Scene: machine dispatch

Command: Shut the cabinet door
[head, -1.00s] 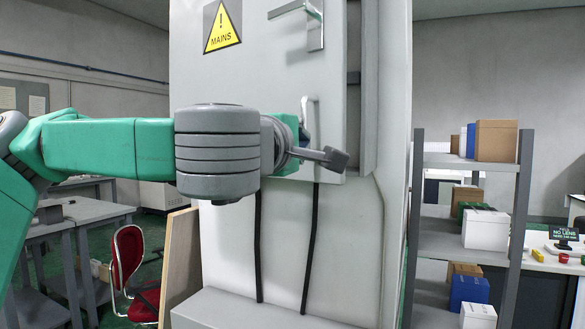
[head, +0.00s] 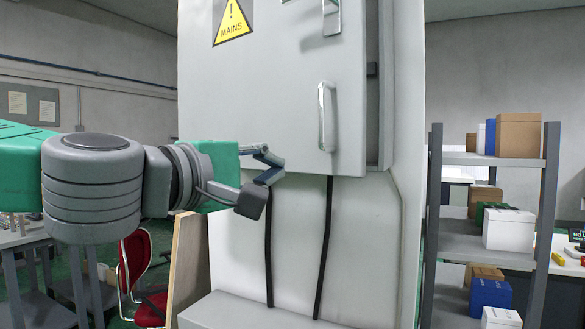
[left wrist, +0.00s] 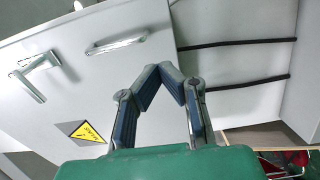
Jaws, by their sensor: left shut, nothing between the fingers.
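The cabinet door (head: 280,90) is light grey, with a yellow MAINS warning sign (head: 232,22), a vertical bar handle (head: 327,115) and a lever latch (head: 331,15) at the top. It also fills the upper left of the left wrist view (left wrist: 90,70). My left gripper (head: 272,167) is shut and empty, near the door's lower edge, left of the bar handle. My right gripper is out of view.
Two black cables (head: 325,240) hang below the door. A grey shelf rack (head: 455,232) with several boxes stands to the right. A red chair (head: 137,262) and a wooden board (head: 186,260) stand at the lower left.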

